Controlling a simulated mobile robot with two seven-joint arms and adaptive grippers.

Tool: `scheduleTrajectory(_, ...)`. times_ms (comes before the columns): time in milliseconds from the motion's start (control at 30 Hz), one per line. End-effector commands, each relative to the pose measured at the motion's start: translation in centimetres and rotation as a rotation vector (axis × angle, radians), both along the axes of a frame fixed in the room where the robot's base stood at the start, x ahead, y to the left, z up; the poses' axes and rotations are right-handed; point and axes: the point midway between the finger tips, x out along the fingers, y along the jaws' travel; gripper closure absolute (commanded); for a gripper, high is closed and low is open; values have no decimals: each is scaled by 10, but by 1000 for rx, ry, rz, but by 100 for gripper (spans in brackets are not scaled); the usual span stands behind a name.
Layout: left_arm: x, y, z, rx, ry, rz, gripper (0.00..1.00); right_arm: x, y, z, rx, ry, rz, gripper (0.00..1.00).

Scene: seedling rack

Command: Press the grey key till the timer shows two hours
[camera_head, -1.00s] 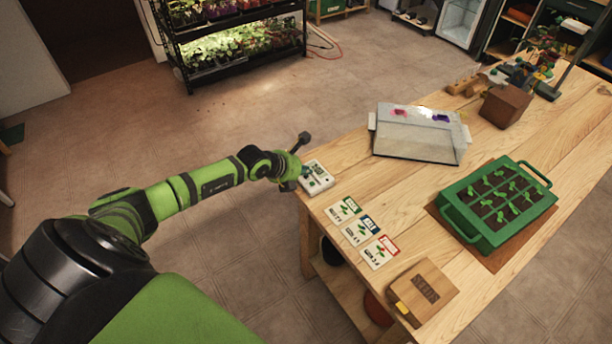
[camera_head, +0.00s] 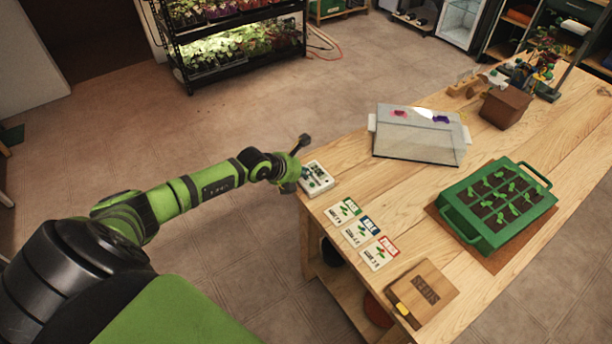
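The timer (camera_head: 318,179) is a small white box with a dark display, lying at the left corner of the wooden table. Its digits are too small to read, and I cannot make out the grey key. My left gripper (camera_head: 302,170) is at the timer's left edge, with the wrist beside the table corner. The wrist hides part of the gripper, so I cannot tell whether it is open or shut, or whether it touches the timer. My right gripper is not in view.
Three seedling cards (camera_head: 362,231) lie in front of the timer. A wooden box (camera_head: 424,291) is at the near edge. A green seedling tray (camera_head: 469,234) stands at right. A clear-lidded case (camera_head: 420,143) and a brown box (camera_head: 505,107) stand farther back.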

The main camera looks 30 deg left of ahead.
Motion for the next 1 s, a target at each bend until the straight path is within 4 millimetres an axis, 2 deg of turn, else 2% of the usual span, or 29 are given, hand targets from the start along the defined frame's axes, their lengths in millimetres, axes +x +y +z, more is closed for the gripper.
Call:
scheduleTrajectory(167,0,0,11,0,0,0,100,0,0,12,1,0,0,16)
scheduleTrajectory(567,0,0,13,0,-1,0,100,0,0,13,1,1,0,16)
scheduleTrajectory(1000,0,0,55,-1,0,0,100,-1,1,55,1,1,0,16)
